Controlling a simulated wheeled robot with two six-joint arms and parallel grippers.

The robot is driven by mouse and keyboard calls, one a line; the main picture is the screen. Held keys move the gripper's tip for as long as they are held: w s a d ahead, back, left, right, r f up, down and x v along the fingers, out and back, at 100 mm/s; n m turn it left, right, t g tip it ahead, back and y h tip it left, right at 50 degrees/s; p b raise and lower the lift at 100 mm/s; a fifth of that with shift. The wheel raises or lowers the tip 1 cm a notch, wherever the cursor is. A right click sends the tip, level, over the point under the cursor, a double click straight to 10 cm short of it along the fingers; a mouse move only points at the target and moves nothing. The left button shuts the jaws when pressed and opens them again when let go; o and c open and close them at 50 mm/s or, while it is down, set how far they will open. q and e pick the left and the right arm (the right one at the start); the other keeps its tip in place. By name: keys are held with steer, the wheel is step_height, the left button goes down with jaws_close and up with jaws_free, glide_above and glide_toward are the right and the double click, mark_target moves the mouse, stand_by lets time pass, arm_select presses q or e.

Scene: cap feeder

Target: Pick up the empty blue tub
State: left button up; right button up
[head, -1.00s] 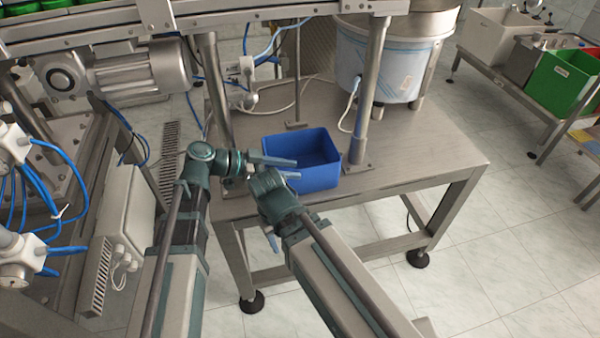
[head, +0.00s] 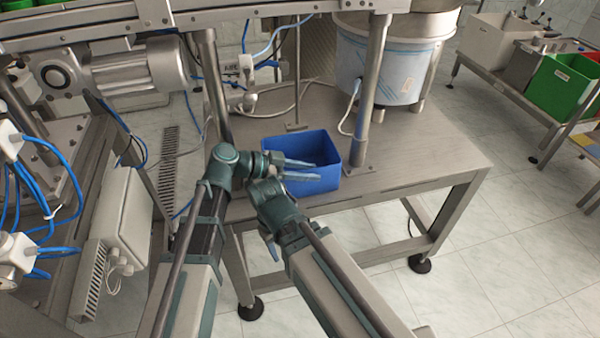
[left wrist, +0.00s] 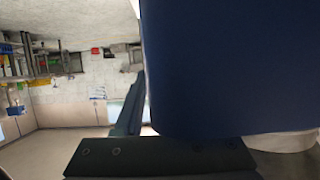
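The blue tub (head: 325,182) stands upright on the metal table, below the conveyor frame. What shows of its inside is empty. My left gripper (head: 318,168) is at the tub's near left side, its two fingers pointing right with a gap between them. They overlap the near rim; contact with the wall cannot be told. In the left wrist view, the tub's blue wall (left wrist: 225,65) fills the right side, close up, with one finger (left wrist: 130,105) beside it; the other finger is hidden. My right gripper (head: 273,248) is mostly hidden behind its arm; only a bluish tip shows.
A steel post (head: 367,90) rises just right of the tub, and another post (head: 216,90) stands to its left. A round feeder bowl (head: 385,65) stands behind. The metal table (head: 425,160) is clear to the right. A green bin (head: 563,85) is far right.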

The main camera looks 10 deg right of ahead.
arm_select(q)
jaws_close()
stand_by(1.2)
